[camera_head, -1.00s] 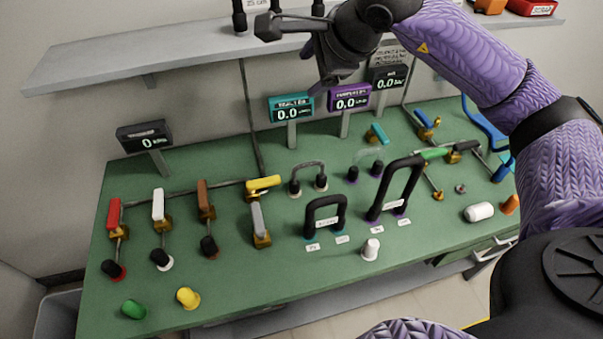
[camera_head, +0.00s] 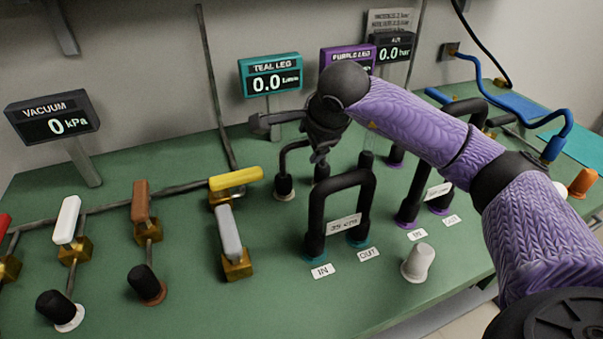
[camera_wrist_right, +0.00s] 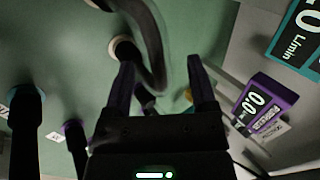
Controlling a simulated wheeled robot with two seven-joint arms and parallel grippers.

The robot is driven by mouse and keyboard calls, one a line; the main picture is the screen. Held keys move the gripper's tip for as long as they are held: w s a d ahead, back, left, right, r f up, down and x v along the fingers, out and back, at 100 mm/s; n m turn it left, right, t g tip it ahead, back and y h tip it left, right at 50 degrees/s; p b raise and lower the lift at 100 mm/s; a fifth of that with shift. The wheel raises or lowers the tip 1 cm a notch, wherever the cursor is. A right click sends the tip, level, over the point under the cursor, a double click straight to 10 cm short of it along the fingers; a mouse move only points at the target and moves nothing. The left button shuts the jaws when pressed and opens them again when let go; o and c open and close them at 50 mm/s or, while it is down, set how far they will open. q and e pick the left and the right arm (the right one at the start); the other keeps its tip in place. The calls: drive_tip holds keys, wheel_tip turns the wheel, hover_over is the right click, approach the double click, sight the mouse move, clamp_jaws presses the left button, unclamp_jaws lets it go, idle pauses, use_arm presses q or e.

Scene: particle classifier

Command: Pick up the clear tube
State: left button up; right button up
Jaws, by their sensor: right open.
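My right gripper (camera_head: 320,152) is open, low over a dark grey arched tube (camera_head: 287,160). In the right wrist view the open fingers (camera_wrist_right: 162,82) have a dark curved tube (camera_wrist_right: 150,42) ahead of and between them; I cannot tell whether they touch. My left gripper is not in view.
A thick black arch (camera_head: 350,181) stands just in front of my right gripper, with another at its right. A white plug (camera_head: 418,262) is nearby. Display posts, such as the teal one (camera_head: 271,75), stand behind. Valves with coloured handles, including yellow (camera_head: 236,178), are left.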

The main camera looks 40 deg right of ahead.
drive_tip(key=shift+x, duration=1.1)
drive_tip(key=shift+f, duration=0.2)
drive_tip(key=shift+r, duration=0.1)
drive_tip(key=c, duration=0.4)
clamp_jaws()
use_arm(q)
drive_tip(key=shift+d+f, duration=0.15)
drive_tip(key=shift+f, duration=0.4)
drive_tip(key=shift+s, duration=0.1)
